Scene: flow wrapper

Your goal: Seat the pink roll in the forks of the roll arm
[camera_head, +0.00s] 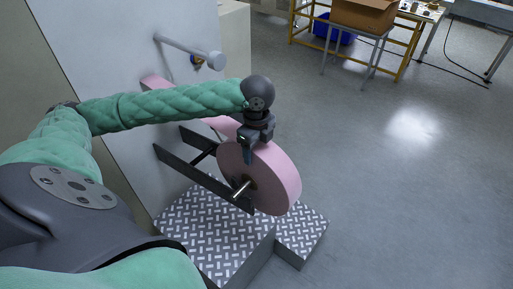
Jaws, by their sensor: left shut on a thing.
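The pink roll (278,179) is a thick disc with a shaft (240,189) sticking out of its middle. It stands upright at the dark roll arm (189,171), which reaches out from the machine's side. The near plate of the arm ends close to the shaft. I cannot tell whether the shaft sits in the forks; the roll hides the far plate's end. My left gripper (248,152) points down at the roll's upper left edge and is shut on it. My right gripper is not in view.
The white machine wall (120,75) stands at the left with a peg (190,50) sticking out. Another pink piece (155,83) shows behind my arm. Diamond-plate steps (215,236) lie below the roll. Open floor is at the right. A yellow-framed table with a carton (364,14) stands at the back.

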